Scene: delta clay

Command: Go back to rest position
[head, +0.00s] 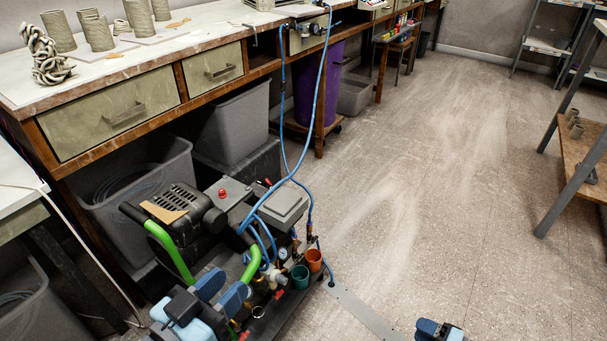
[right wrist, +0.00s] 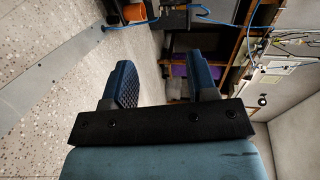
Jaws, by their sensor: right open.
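My left gripper (head: 222,291) is at the lower left of the head view, in front of the machine with green handles. Its two blue fingers look apart, with nothing seen between them. My right gripper (head: 440,330) shows at the bottom edge of the head view, above bare floor and mostly cut off. In the right wrist view, its blue fingers (right wrist: 160,88) stand wide apart and empty.
A compressor-like machine (head: 178,212) with green handles, blue hoses and small cups stands close to my left gripper. A workbench (head: 135,65) with clay pieces runs along the left. A metal-legged shelf (head: 575,170) stands at right. The middle floor (head: 430,160) is clear.

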